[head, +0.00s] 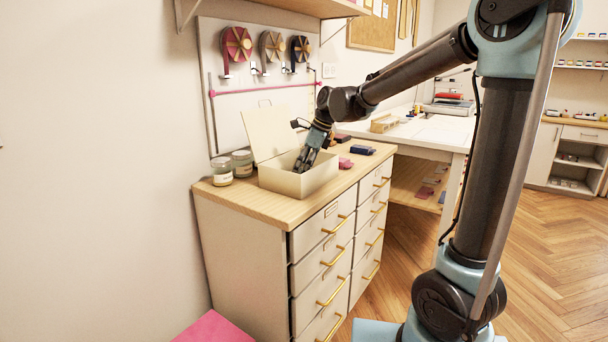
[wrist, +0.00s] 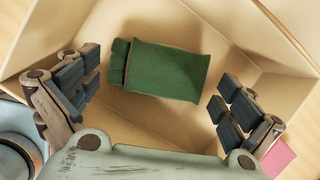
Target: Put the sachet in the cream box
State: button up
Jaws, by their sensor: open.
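The cream box (head: 290,184) stands on the drawer cabinet with its lid (head: 273,130) raised at the back. In the wrist view I look down into the cream box (wrist: 220,45). A green sachet (wrist: 165,71) lies flat on the box floor. My gripper (head: 303,164) reaches down into the box opening. In the wrist view my gripper (wrist: 158,95) has its fingers spread wide, one on each side of the sachet and apart from it. In the head view the sachet is hidden by the box wall.
Two glass jars (head: 232,168) stand left of the box. A pink item (head: 345,163) and a dark blue item (head: 362,150) lie right of it on the wooden cabinet top (head: 370,163). Thread reels (head: 272,46) hang on the board behind. Bare cabinet top lies along the front edge.

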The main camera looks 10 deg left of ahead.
jog(key=v, duration=1.1)
jog(key=s+d+f+n+t+h, duration=0.1)
jog(key=s+d+f+n, duration=0.35)
jog(key=d, duration=0.45)
jog(key=s+d+f+n+h, duration=0.1)
jog(key=s+d+f+n, duration=0.3)
jog(key=d, duration=0.5)
jog(key=s+d+f+n+t+h, duration=0.1)
jog(key=s+d+f+n, duration=0.3)
jog(key=d, duration=0.5)
jog(key=s+d+f+n+h, duration=0.1)
jog(key=s+d+f+n, duration=0.4)
jog(key=s+d+f, duration=0.4)
notch_tip(320, 180, down, 4)
jog(key=shift+s+r+h, duration=0.15)
jog(key=shift+s+h, duration=0.15)
jog(key=shift+s, duration=0.25)
jog(key=shift+n, duration=0.25)
jog(key=shift+w+f, duration=0.2)
jog(key=shift+w, duration=0.4)
jog(key=shift+c, duration=0.6)
